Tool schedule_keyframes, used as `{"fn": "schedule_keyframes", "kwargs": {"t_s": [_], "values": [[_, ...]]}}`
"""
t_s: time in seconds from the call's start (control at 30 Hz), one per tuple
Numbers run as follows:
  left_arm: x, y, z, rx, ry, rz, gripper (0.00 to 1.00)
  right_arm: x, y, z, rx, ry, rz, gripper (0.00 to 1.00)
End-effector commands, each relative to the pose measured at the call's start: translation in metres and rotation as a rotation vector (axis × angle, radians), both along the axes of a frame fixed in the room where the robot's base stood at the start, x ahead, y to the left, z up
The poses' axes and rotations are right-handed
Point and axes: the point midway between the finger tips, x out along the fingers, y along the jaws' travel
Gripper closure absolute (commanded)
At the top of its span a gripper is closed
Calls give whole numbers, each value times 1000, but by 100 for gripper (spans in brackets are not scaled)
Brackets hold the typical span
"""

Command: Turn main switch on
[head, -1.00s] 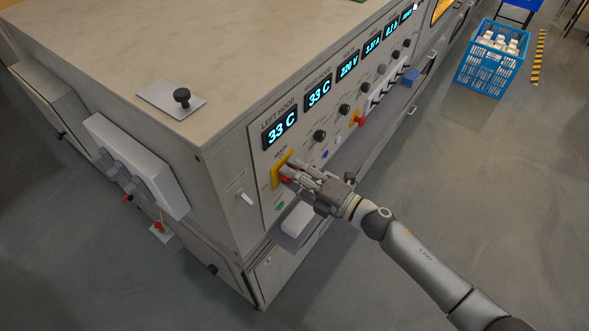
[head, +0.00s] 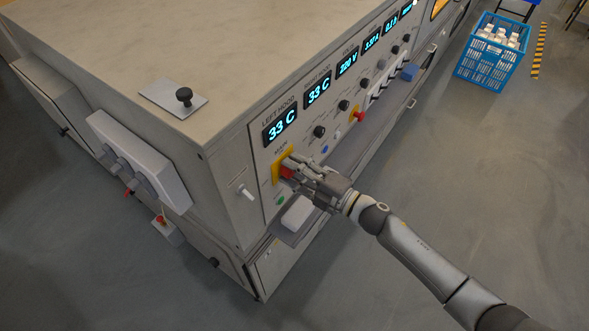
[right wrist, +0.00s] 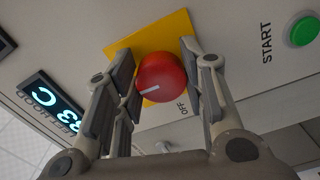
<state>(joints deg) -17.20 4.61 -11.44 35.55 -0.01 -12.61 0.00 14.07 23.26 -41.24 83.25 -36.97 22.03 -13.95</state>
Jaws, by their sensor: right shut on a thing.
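The main switch is a red round knob (head: 287,173) on a yellow plate (head: 277,170), low on the front panel under the word MAIN. My right gripper (head: 290,170) reaches it from the lower right and is shut on it. In the right wrist view, the knob (right wrist: 161,77) sits between the two finger pads of the gripper (right wrist: 160,85). The white mark on the knob points to the left of that picture, away from the word OFF. My left gripper is not in view.
A green START button (right wrist: 304,31) lies close to the switch. The left hood display (head: 280,128) reads 33 C. A blue crate (head: 490,55) stands on the floor; the floor right of my arm is clear.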

Motion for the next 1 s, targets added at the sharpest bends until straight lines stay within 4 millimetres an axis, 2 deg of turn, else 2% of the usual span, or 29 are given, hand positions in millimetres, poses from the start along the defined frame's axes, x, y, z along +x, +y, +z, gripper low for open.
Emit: {"fn": "schedule_keyframes", "kwargs": {"t_s": [0.1, 0.13, 0.3, 0.67, 0.77, 1.0], "values": [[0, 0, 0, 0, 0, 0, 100, 0, 0, -1, 1, 3, -1, 86], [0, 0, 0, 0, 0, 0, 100, 0, 0, -1, 1, 3, -1, 61], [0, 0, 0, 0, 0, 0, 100, 0, 0, -1, 0, 2, -1, 40], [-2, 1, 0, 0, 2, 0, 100, -2, -3, -1, -1, 1, -1, 40], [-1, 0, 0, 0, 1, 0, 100, -9, -12, -1, -2, 1, -1, 40], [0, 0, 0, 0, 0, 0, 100, -39, -53, -3, -4, 4, -2, 40]]}}
